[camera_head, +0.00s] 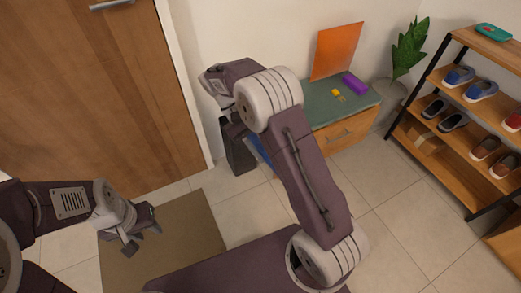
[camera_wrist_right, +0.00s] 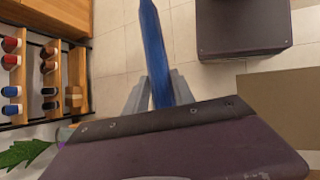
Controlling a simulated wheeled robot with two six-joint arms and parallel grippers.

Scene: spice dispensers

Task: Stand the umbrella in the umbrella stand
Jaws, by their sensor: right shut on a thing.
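The blue umbrella (camera_wrist_right: 156,50) runs between the fingers of my right gripper (camera_wrist_right: 155,92) in the right wrist view, and the gripper is shut on it. In the head view only a short blue piece of the umbrella (camera_head: 261,149) shows beside my right arm; the arm hides the rest. A dark upright container, which looks like the umbrella stand (camera_head: 238,157), is on the floor by the wall, just below my right wrist. Its opening is hidden, and I cannot tell whether the umbrella touches it. My left gripper (camera_head: 141,236) is open and empty above the doormat.
A cabinet (camera_head: 345,133) with a green top holds an orange panel (camera_head: 336,50) and a purple box (camera_head: 355,84). A shoe rack (camera_head: 450,85) stands at the right, with a plant (camera_head: 409,48) beside it. A brown doormat (camera_head: 190,235) lies before the door (camera_head: 90,90). Tiled floor is clear at right centre.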

